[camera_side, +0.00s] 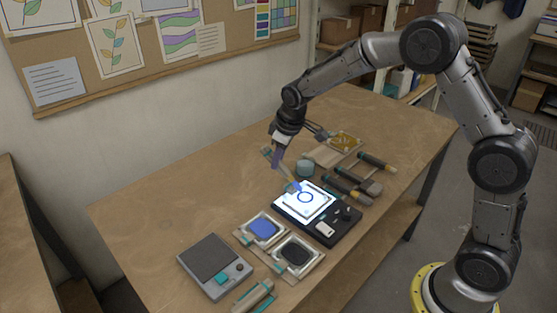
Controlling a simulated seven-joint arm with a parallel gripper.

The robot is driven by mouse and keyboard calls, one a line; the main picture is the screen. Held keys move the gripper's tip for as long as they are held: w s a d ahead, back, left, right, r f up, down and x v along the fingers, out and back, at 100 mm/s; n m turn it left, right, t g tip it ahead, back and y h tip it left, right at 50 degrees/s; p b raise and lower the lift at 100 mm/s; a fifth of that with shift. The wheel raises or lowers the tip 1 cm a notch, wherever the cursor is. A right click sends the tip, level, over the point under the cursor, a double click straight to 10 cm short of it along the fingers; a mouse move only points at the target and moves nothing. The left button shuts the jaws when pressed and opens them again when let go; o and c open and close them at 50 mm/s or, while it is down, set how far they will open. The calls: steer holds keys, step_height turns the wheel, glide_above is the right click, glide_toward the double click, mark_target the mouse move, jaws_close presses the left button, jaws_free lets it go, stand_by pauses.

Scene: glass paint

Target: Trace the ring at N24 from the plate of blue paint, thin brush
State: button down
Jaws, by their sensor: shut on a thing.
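My gripper (277,163) is shut on a slim brush (287,176), held tilted over the left far edge of the lit panel. The brush's lower end looks blue and is close to the panel; I cannot tell whether it touches. The label N24 is too small to read. The plate of blue paint (263,228) lies in front of the panel, to the left. The bristles are too small to judge their width.
A plate of black paint (296,252) lies beside the blue one. A grey device (213,265) with a dark screen is at front left. The table's left part is clear.

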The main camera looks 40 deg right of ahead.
steer(key=shift+r, duration=2.15)
